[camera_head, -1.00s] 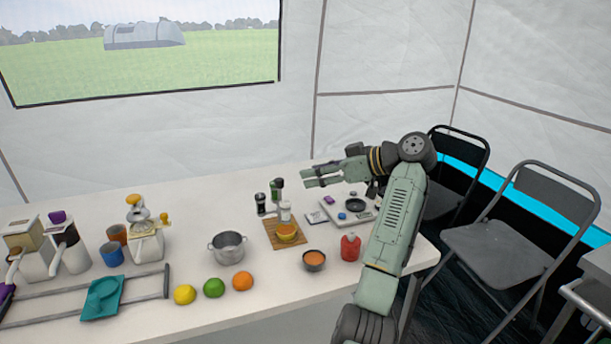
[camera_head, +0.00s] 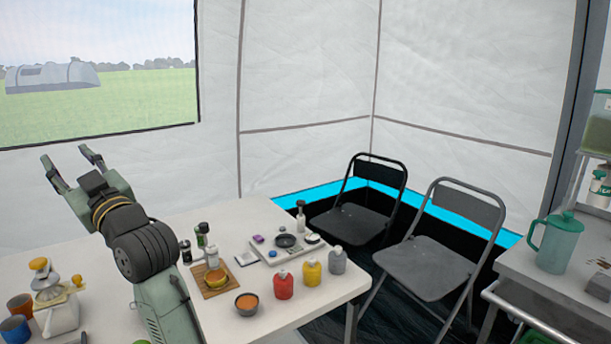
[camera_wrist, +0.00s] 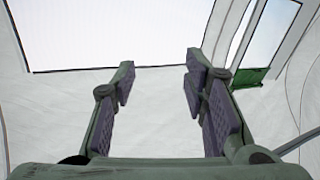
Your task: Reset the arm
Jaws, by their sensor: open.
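My gripper (camera_head: 73,170) is raised above the white table (camera_head: 250,216) at the left of the head view. It points up toward the tent wall, with its fingers spread and nothing between them. In the wrist view my gripper (camera_wrist: 158,90) also shows two parted fingers with dark ridged pads. My arm hides part of the table's left side.
On the table are a wooden board (camera_head: 218,290), a bowl (camera_head: 247,303), a red bottle (camera_head: 284,286), a yellow bottle (camera_head: 311,273) and a grey bottle (camera_head: 337,262). Folding chairs (camera_head: 432,265) stand right of the table. A teal pitcher (camera_head: 557,244) sits on a counter at right.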

